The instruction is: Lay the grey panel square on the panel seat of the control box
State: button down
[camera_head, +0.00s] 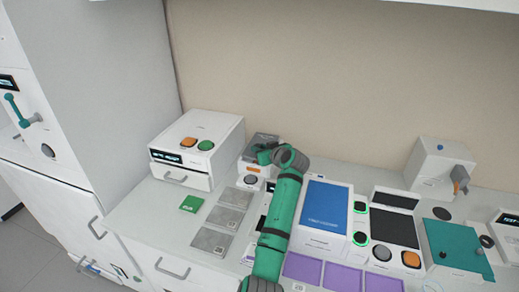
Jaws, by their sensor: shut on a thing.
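My gripper (266,155) is at the top end of my green arm, over a small white control box (244,180). The box has an orange button and a dark round knob on its front. A dark grey panel (263,140) lies at the gripper, over the top of this box, and the gripper is shut on it. The panel looks slightly tilted, but I cannot tell whether it touches the box. The panel seat and the fingertips are mostly hidden by the gripper and the panel.
A white box with a display (212,128) stands to the left. A green tile (191,203) and several grey plates (220,218) lie on the counter. A blue-topped box (325,205), purple trays (342,276) and a black-panelled unit (393,226) are on the right.

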jog(key=shift+d+f, duration=0.15)
jog(key=shift+f, duration=0.55)
jog(key=c, duration=1.5)
grip_release()
jog(key=shift+s+f, duration=0.15)
jog(key=shift+f, duration=0.05)
jog(key=shift+r, duration=0.45)
jog(key=shift+s+d+r, duration=0.15)
jog(key=shift+d+r, duration=0.05)
jog(key=shift+d, duration=0.05)
jog(key=v, duration=0.7)
jog(key=r+v, duration=0.1)
jog(key=v, duration=0.3)
jog(key=shift+s+a+r, duration=0.1)
jog(key=shift+a+r, duration=0.05)
